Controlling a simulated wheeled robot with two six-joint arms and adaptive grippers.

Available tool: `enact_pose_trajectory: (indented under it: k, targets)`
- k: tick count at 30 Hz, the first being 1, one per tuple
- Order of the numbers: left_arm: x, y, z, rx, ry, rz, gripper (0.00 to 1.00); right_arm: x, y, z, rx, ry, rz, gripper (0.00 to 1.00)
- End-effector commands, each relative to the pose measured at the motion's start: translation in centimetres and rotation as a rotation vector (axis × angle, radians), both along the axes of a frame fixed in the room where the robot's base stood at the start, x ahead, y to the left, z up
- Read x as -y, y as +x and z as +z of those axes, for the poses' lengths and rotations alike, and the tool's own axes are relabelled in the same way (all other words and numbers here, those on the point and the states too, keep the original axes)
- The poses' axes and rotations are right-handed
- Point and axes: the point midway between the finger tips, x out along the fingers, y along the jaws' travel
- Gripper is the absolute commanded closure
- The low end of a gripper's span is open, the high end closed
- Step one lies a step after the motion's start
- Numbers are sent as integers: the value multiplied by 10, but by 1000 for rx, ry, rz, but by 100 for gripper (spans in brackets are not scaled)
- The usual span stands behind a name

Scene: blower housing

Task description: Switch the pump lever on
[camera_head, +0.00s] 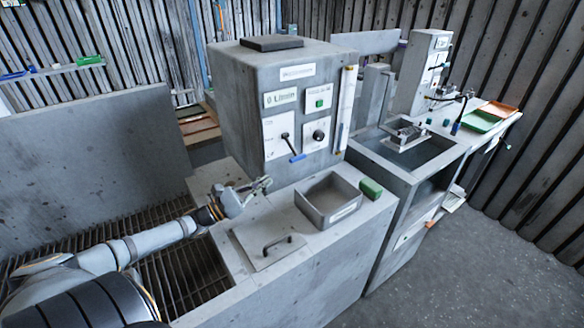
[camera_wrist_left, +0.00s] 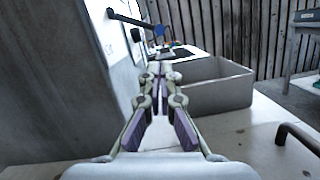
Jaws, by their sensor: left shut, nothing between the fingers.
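The pump lever (camera_head: 293,148) is a dark arm with a blue grip on a white plate on the front of the grey control box (camera_head: 240,90). Its blue end points down and slightly right. In the left wrist view the lever (camera_wrist_left: 133,20) sticks out from the panel at the top, with its blue tip above the fingers. My left gripper (camera_head: 264,184) is below and left of the lever, over the counter, apart from it. Its fingertips (camera_wrist_left: 154,68) are together with nothing between them. My right gripper is not in view.
A round knob (camera_head: 318,136) and a green button (camera_head: 319,103) are on the same panel. An open grey bin (camera_head: 328,203), a green block (camera_head: 370,188) and a hatch with a black handle (camera_head: 276,243) are on the counter. A sink (camera_head: 407,155) stands to the right.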

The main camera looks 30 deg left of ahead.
Motion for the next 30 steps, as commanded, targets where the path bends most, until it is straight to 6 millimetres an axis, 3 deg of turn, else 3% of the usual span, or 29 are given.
enact_pose_trajectory:
  k: [3, 9, 11, 18, 23, 30]
  targets:
    - [5, 11, 0, 5, -1, -1, 100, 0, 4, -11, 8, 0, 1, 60]
    - [22, 46, 7, 8, -3, 1, 100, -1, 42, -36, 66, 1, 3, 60]
    - [27, 56, 10, 9, -2, -2, 100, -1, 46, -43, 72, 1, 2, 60]
    - [39, 81, 21, 3, -3, -1, 100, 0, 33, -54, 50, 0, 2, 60]
    - [41, 86, 23, 0, -2, 0, 100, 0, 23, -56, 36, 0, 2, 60]
    - [41, 86, 24, -1, -2, 0, 100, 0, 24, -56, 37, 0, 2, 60]
